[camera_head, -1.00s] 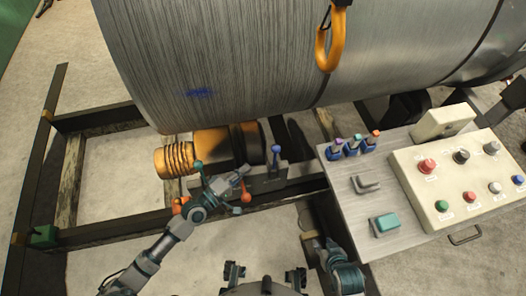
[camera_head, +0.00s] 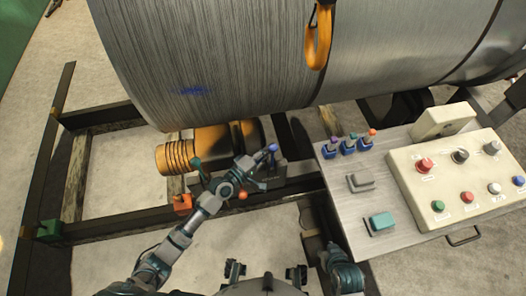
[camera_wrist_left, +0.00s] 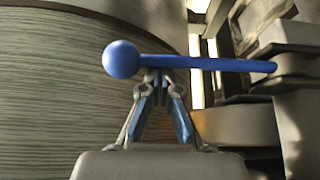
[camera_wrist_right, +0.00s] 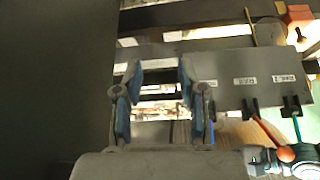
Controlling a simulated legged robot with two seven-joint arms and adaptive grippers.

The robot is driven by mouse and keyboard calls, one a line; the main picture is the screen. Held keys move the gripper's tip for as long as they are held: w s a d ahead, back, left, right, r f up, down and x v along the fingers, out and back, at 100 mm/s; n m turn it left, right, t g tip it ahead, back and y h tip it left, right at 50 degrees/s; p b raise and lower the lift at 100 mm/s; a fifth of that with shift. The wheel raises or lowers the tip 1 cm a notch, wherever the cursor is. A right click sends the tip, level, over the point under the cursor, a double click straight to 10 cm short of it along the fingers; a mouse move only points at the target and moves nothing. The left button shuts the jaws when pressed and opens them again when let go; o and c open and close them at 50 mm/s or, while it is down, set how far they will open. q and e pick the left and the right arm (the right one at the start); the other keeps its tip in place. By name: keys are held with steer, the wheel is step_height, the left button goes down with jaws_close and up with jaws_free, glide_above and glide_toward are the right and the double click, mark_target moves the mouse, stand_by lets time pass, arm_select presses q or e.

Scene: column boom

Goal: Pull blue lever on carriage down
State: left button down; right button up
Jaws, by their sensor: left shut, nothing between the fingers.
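The blue lever (camera_head: 273,149) stands on the grey carriage block (camera_head: 270,181) below the big steel coil. In the left wrist view the blue lever (camera_wrist_left: 215,64) is a rod with a ball on its left end, lying across the picture. My left gripper (camera_head: 257,157) is at the lever, just left of its knob. In the left wrist view my left gripper (camera_wrist_left: 160,80) is shut and empty, its tips right at the rod close to the ball; whether they touch I cannot tell.
A teal-knobbed lever (camera_head: 197,163) and a red knob (camera_head: 243,196) are close to my left arm. An orange ribbed cylinder (camera_head: 174,158) lies left. The coil (camera_head: 220,70) hangs over the carriage. The control table (camera_head: 340,200) stands at right.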

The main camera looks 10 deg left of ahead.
arm_select(q)
steer(key=v, duration=1.3)
steer(key=shift+s+a+f, duration=0.1)
steer(key=shift+s+f, duration=0.05)
steer(key=shift+s+a, duration=0.1)
steer(key=shift+s, duration=0.1)
steer(key=shift+s+d, duration=0.1)
steer(key=shift+d, duration=0.25)
arm_select(e)
steer(key=shift+s+d+f+g, duration=0.1)
steer(key=shift+s+d+g, duration=0.05)
steer(key=shift+s, duration=0.5)
steer(key=shift+s+d+g, duration=0.1)
steer(key=shift+s+g, duration=0.05)
steer(key=shift+s, duration=0.45)
arm_select(q)
steer(key=shift+a, duration=0.1)
